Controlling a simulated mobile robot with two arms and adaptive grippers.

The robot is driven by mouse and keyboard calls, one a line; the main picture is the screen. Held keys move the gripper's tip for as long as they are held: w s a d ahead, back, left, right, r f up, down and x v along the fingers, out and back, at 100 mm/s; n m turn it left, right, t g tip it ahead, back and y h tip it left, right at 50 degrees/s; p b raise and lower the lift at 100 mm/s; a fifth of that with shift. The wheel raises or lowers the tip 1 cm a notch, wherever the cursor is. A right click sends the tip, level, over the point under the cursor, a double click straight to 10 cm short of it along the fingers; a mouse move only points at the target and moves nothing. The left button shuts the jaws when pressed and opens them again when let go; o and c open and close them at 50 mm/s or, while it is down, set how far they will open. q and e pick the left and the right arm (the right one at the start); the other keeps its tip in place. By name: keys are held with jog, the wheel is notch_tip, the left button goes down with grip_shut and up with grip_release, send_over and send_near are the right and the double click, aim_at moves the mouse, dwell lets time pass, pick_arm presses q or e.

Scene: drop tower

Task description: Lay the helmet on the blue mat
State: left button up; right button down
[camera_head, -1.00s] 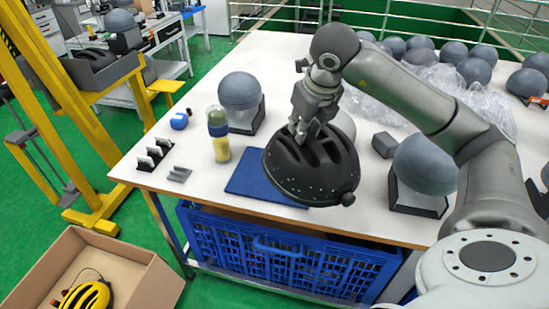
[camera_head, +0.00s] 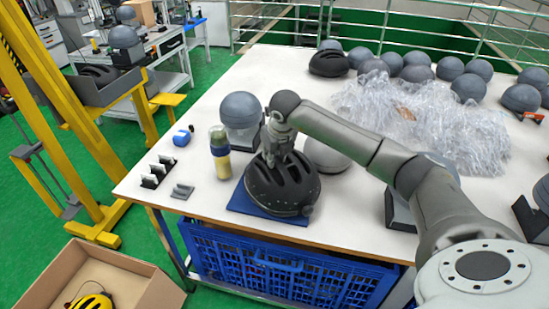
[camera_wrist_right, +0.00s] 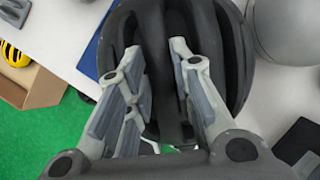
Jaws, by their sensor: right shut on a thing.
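The black helmet (camera_head: 283,188) is over the blue mat (camera_head: 238,201) near the table's front edge and covers most of it. Whether the helmet touches the mat is hard to tell. My right gripper (camera_head: 276,158) reaches down onto the top of the helmet. In the right wrist view its two fingers (camera_wrist_right: 160,105) are closed around a rib of the helmet (camera_wrist_right: 240,60). A strip of the mat shows there too (camera_wrist_right: 95,55). My left gripper is not in view.
A bottle with yellow contents (camera_head: 220,155) stands close left of the mat, and a grey dome on a stand (camera_head: 240,109) is behind. A grey dome (camera_head: 328,155) is right of the helmet. Plastic wrap (camera_head: 430,115) lies farther back. A blue crate (camera_head: 300,270) is below the table.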

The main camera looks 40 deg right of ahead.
notch_tip(320, 180, down, 2)
jog(key=shift+d, duration=0.1)
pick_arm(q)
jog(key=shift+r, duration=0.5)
pick_arm(e)
jog(key=c, duration=1.3)
grip_release()
jog(key=shift+o, duration=0.2)
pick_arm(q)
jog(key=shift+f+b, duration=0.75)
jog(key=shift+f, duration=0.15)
pick_arm(e)
jog(key=v, duration=1.2)
